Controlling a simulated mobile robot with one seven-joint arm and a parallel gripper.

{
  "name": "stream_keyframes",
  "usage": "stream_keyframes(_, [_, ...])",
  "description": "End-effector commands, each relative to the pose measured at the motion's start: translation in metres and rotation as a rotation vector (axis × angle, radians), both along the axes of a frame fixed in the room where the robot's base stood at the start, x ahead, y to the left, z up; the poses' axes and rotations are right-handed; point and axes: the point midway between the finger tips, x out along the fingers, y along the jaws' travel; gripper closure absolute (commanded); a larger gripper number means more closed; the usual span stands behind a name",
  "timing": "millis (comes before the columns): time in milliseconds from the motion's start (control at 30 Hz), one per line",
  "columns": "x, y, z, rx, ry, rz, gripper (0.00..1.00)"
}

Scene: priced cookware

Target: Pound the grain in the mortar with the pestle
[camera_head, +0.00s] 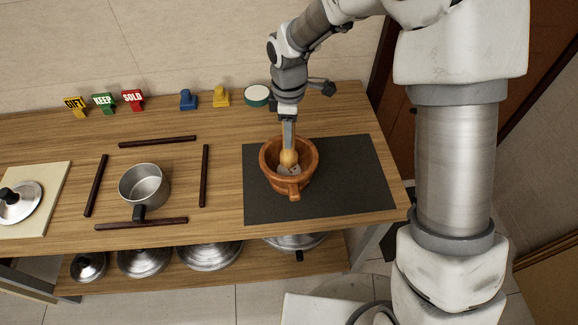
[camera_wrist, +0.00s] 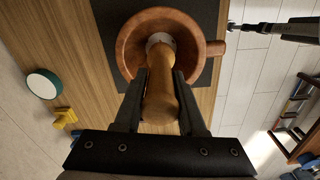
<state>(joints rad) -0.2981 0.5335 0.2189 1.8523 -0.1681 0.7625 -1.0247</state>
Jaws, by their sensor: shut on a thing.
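The brown mortar (camera_head: 303,178) stands upright on a dark mat (camera_head: 350,180) at the right of the table, with its handle toward the front edge. Pale grain (camera_head: 292,169) shows inside it. My gripper (camera_head: 288,143) is above the mortar and shut on the wooden pestle (camera_head: 289,158), whose lower end is inside the bowl. In the wrist view, the fingers close on the pestle (camera_wrist: 162,95) from both sides, and the mortar's rim (camera_wrist: 124,48) surrounds its far end. A little grain shows at the pestle's tip; whether the tip presses on it I cannot tell.
A steel pot (camera_head: 144,185) stands among dark wooden bars (camera_head: 204,176). Tags (camera_head: 104,103), blue (camera_head: 188,99) and yellow (camera_head: 221,97) pieces and a green round item (camera_head: 257,95) line the back. Lids (camera_head: 209,255) lie on the shelf below. The mat's right side is clear.

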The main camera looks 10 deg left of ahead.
Motion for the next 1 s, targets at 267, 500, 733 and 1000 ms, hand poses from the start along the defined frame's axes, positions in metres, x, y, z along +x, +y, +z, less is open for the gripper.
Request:
stream_keyframes(267, [0.000,0.000,-0.013,0.000,-0.001,0.000,1.00])
stream_keyframes(500, [0.000,0.000,-0.035,0.000,-0.001,0.000,1.00])
stream_keyframes(733, [0.000,0.000,-0.036,0.000,-0.001,0.000,1.00])
stream_keyframes(1000, [0.001,0.000,-0.006,0.001,-0.003,-0.001,1.00])
